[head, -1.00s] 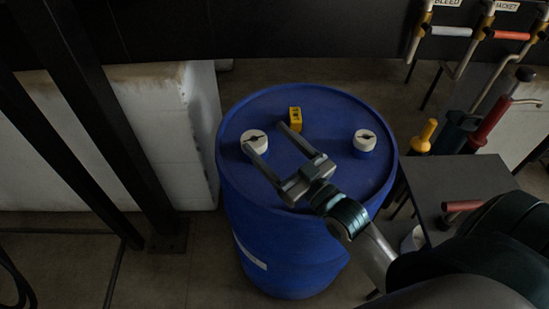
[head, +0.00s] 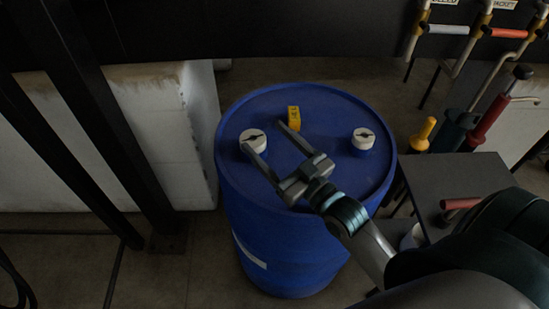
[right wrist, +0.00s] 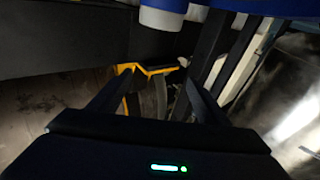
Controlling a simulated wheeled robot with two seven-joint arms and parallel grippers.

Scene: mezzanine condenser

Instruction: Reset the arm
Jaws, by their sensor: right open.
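My right gripper (head: 265,136) reaches in from the lower right over the top of a blue drum (head: 257,226). Its two fingers are spread apart with nothing held between them. One fingertip is near the left white cap (head: 253,134), the other near a small yellow tag or block (head: 293,115) with dark marks. Whether the fingers touch either cannot be told. In the right wrist view the open fingers (right wrist: 158,80) point past a white cap (right wrist: 163,15) at the top edge. My left gripper is not in view.
A second white-topped cap (head: 363,137) is on the drum's right side. A grey table (head: 460,182) with a red-handled item (head: 461,204) stands to the right, below valve handles. A black post (head: 110,120) stands left. A yellow bent piece (right wrist: 147,70) shows beyond the fingers.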

